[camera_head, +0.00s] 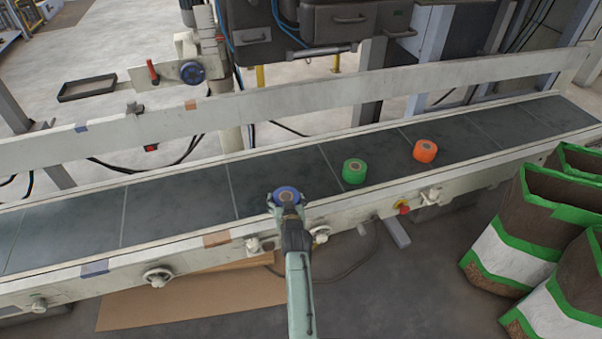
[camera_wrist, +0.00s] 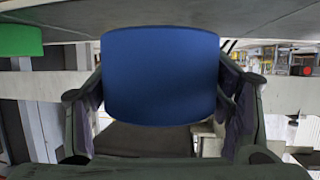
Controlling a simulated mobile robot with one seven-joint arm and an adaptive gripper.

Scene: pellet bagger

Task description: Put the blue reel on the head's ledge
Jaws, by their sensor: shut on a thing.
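The blue reel (camera_head: 287,193) is at the near edge of the dark conveyor belt in the head view. My gripper (camera_head: 286,203) is shut on it, one finger on each side. In the wrist view the blue reel (camera_wrist: 160,76) fills the space between my two fingers (camera_wrist: 160,110). I cannot tell whether it touches the belt. The head (camera_head: 187,72), with a blue knob and a red-handled lever, stands behind the conveyor at the upper left. Its ledge (camera_head: 88,88) is a dark shallow tray sticking out to the left, and it looks empty.
A green reel (camera_head: 354,171) and an orange reel (camera_head: 425,151) sit on the belt (camera_head: 180,205) to the right. A pale rail (camera_head: 330,97) runs along the belt's far side, before the head. Open bags (camera_head: 535,225) stand at the right. The belt's left part is clear.

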